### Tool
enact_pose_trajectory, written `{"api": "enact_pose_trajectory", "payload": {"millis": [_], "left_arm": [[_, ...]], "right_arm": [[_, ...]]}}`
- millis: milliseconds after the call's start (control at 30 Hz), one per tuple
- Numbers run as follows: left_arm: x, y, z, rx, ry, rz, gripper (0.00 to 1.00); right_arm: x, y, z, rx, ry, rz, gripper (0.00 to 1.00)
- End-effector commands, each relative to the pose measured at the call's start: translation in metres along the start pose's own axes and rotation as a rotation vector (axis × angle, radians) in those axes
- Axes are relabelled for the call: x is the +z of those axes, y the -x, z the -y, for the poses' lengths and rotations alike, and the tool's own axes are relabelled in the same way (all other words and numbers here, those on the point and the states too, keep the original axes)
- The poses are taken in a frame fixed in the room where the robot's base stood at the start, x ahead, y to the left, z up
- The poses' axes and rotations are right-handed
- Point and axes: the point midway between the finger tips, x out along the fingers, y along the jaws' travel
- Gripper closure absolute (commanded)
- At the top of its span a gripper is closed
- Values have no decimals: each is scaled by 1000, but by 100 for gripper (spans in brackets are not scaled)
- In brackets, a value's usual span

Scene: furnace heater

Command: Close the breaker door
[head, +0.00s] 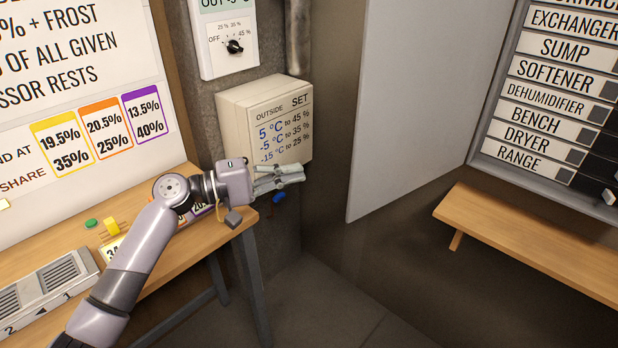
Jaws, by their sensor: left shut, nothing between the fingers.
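The breaker door (415,95) is a large plain light-grey panel right of the middle. It stands open, swung out to the left of the breaker panel (545,75), so the labelled rows and dark switches show. My left gripper (302,174) is shut and empty. It is in front of the lower part of the beige OUTSIDE/SET box, to the left of the door's free edge and apart from it in the picture. My right gripper is not in view.
A wooden bench (530,240) stands below the breaker panel. A wooden table (170,255) under my left arm holds a grey vented unit (45,290). The beige box (265,118) and a dial controller (224,40) are on the wall. Floor between table and bench is clear.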

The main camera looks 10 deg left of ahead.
Motion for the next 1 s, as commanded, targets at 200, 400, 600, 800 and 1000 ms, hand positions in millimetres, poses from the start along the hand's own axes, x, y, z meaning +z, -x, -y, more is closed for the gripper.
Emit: {"api": "enact_pose_trajectory", "payload": {"millis": [200, 400, 600, 800, 1000], "left_arm": [[1, -29, -5, 3, 2, 4, 100], [0, -73, -6, 4, 2, 2, 100], [11, -102, -5, 0, 1, 1, 100], [32, -106, -3, 0, 1, -1, 100], [39, -108, 0, 0, 0, -1, 100]], "right_arm": [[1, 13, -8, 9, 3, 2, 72], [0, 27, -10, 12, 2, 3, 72], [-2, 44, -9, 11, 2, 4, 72], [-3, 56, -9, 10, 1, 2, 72], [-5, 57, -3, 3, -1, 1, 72]]}}
